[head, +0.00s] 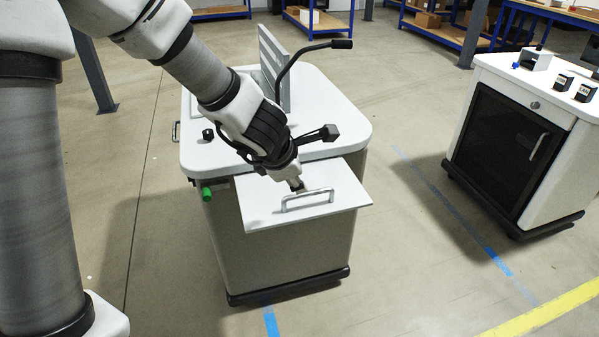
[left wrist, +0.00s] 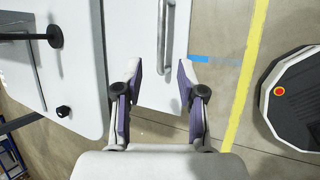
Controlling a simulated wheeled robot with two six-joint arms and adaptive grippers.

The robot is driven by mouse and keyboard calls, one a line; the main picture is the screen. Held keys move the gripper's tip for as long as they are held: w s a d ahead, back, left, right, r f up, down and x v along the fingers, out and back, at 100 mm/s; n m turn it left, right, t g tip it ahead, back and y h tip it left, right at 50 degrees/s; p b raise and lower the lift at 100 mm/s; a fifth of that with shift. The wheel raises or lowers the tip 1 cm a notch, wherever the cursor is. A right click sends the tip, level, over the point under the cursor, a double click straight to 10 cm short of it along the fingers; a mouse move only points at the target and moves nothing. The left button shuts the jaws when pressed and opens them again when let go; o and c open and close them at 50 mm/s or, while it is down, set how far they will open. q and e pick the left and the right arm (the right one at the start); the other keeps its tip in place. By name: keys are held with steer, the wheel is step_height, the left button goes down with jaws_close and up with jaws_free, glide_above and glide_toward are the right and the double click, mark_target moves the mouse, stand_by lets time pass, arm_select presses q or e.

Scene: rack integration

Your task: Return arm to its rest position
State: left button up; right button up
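My left gripper (head: 297,186) comes in from the left and points down over a white panel (head: 345,199) that sticks out from the front of the white cart. A grey bar handle (head: 308,200) stands on this panel, right beside my fingertips in the head view. In the left wrist view my two fingers (left wrist: 160,76) are spread with nothing between them. The handle (left wrist: 166,35) lies just beyond the fingertips there, apart from both fingers. My right gripper is in neither view.
The white cart (head: 348,117) carries an upright grey plate (head: 272,62) and a bent black lever (head: 300,60) close to my left arm. A green knob (head: 206,193) sticks out at its left. A second cart (head: 506,150) stands right; the floor between is clear.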

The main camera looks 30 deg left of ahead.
arm_select(q)
steer(key=s+f+m+g+p, duration=0.2)
steer(key=s+f+g+p, duration=0.55)
steer(key=f, duration=0.75)
steer(key=s+f+m+g+y, duration=0.1)
steer(key=s+f+m, duration=0.3)
steer(key=s+m, duration=0.15)
steer(key=s+f+m+p, duration=0.1)
steer(key=s+f+m, duration=0.25)
steer(key=s, duration=0.35)
steer(key=s+f+m+g+y, duration=0.1)
steer(key=s+f+m, duration=0.2)
steer(key=s+m, duration=0.3)
steer(key=d+m+t+h, duration=0.1)
steer(key=d+m, duration=0.1)
steer(key=m, duration=0.1)
steer(key=d+m+h, duration=0.1)
steer(key=m, duration=0.2)
steer(key=w+d+f+m+t+h, duration=0.1)
steer(key=d+m, duration=0.1)
steer(key=m, duration=0.1)
steer(key=shift+d+f+t, duration=0.1)
steer(key=shift+d+t, duration=0.25)
